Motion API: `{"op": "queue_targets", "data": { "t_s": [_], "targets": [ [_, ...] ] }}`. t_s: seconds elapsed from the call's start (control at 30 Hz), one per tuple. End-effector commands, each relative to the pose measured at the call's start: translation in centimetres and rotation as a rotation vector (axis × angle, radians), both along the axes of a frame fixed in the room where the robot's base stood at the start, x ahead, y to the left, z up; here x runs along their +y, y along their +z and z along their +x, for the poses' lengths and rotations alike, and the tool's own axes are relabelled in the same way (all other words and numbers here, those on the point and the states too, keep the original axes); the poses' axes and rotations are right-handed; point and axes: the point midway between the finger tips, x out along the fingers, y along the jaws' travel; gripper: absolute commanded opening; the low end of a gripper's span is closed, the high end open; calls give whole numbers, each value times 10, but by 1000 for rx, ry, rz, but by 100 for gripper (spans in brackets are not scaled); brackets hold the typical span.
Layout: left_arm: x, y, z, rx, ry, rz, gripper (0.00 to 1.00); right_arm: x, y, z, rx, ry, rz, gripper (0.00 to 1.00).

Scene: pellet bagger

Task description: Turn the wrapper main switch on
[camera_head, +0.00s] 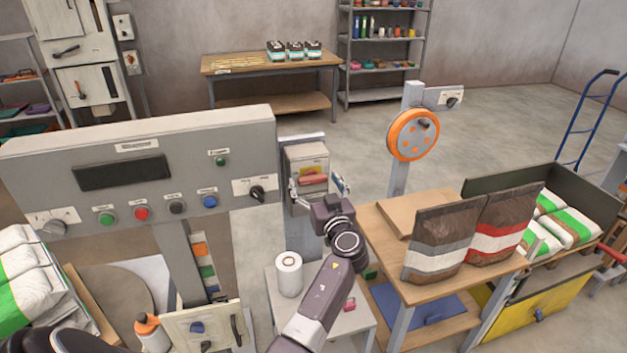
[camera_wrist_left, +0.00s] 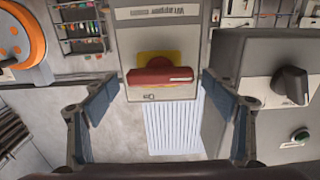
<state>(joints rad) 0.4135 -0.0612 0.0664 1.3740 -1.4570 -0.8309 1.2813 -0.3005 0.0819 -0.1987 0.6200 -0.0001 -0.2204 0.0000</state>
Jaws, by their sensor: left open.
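The wrapper main switch is a red handle (camera_head: 313,179) on a yellow plate, on the front of a grey switch box (camera_head: 306,158) right of the large control panel. The handle lies across, roughly level. In the left wrist view the red handle (camera_wrist_left: 160,76) sits between and beyond my fingertips, below an upside-down label. My left gripper (camera_head: 318,188) is open in front of the box, one finger on each side of the handle. The fingers (camera_wrist_left: 158,98) appear apart from the handle, with nothing held. My right gripper is not in view.
The control panel (camera_head: 75,155) with buttons and a black knob (camera_head: 257,193) stands close on the left. An orange wheel (camera_head: 413,135) on a post is to the right. Below are a white roll (camera_head: 289,273) on a small table and a wooden table (camera_head: 385,240) with bags.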

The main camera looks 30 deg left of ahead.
Motion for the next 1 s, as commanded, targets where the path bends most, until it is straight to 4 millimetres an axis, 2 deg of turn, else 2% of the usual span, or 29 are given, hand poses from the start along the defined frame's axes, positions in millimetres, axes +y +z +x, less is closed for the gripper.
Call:
{"op": "queue_targets", "data": {
  "t_s": [0.07, 0.43, 0.73, 1.0],
  "targets": [
    [0, 0, 0, 0, 0, 0, 76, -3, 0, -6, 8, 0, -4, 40],
    [0, 0, 0, 0, 0, 0, 36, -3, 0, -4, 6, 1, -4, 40],
    [0, -1, 0, 31, 0, 27, 36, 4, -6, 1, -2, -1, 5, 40],
    [0, -3, 1, 157, 0, 137, 36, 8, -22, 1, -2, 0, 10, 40]
  ]
}}
